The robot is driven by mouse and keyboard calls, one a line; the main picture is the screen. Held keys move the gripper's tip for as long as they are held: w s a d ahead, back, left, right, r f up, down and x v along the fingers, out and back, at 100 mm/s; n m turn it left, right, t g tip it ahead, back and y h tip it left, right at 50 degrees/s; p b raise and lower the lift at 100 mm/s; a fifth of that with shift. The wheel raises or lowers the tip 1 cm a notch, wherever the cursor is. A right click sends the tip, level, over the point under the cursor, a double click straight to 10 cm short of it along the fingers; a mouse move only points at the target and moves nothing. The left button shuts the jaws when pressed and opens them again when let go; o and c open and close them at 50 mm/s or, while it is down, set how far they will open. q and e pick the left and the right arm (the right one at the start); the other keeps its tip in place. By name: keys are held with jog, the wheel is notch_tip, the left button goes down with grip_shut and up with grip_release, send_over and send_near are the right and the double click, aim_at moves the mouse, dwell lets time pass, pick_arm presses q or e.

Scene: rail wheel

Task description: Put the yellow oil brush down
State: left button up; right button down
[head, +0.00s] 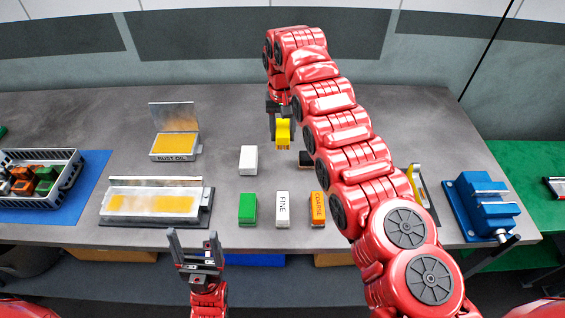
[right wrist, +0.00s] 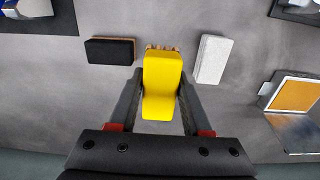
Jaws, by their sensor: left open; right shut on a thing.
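The yellow oil brush (head: 283,133) is held by my right gripper (head: 281,122) over the back middle of the grey table. In the right wrist view the yellow oil brush (right wrist: 161,85) sits between the two fingers, with tan bristles at its far end. I cannot tell whether the bristles touch the table. My right gripper is shut on the brush. My left gripper (head: 195,245) is open and empty, in front of the table's front edge.
A white block (head: 248,160) and a black block (head: 306,159) lie near the brush. Green (head: 247,208), white FINE (head: 282,208) and orange COARSE (head: 317,206) blocks stand in front. A blue vise (head: 482,206) is right.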

jog(key=p, duration=0.3)
send_over(282, 164)
notch_tip(282, 164, down, 8)
jog(key=shift+s+r, duration=0.1)
jog(key=shift+r, duration=0.05)
jog(key=shift+f+b, duration=0.4)
jog(key=shift+f, duration=0.85)
